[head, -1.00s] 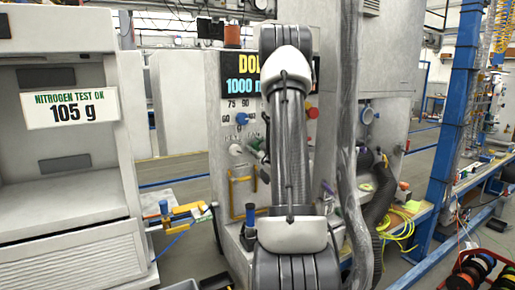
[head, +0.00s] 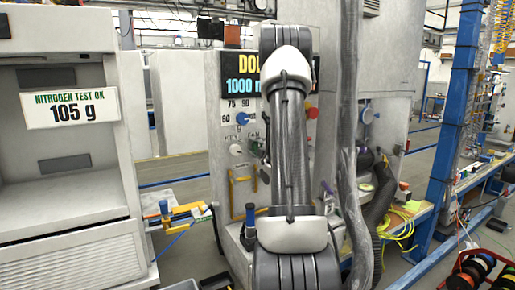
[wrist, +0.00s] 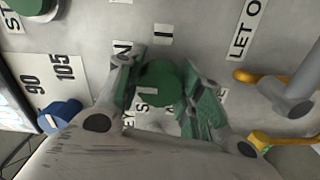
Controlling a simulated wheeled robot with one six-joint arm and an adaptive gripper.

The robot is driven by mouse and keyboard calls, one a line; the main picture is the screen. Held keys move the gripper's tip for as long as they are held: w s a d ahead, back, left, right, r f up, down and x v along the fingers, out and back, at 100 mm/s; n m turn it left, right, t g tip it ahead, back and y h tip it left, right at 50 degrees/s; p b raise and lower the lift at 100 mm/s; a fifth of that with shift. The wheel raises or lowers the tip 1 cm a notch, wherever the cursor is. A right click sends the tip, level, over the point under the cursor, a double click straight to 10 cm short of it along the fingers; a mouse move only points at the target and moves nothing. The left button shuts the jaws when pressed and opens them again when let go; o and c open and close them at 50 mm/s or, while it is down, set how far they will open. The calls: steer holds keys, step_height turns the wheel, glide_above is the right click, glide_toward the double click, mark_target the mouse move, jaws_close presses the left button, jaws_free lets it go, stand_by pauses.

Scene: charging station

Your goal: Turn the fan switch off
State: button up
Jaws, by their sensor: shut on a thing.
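The fan switch is a round green knob (wrist: 160,84) on the grey panel, in the middle of the wrist view. My gripper (wrist: 160,92) has one green-padded finger on each side of it and is shut on it. A white label with a dark bar, like an "I", sits above the knob. A label ending in "N" is partly covered by the left finger. A white mark shows at the knob's lower left; which position it points to I cannot tell. In the head view the "FAN" label (head: 253,135) shows left of my arm, which hides most of my gripper.
A blue knob (wrist: 60,114) beside a 90 and 105 scale is at the left of the wrist view. A yellow-orange handle (wrist: 252,77) is at the right. In the head view, a red button (head: 312,112) and a dark hose (head: 380,205) are right of my arm.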

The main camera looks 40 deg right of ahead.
stand_by(0.5)
steer(key=o, duration=1)
steer(key=shift+o, duration=0.2)
steer(key=v, duration=0.7)
steer(key=shift+s+a, duration=0.15)
steer(key=shift+s, duration=0.1)
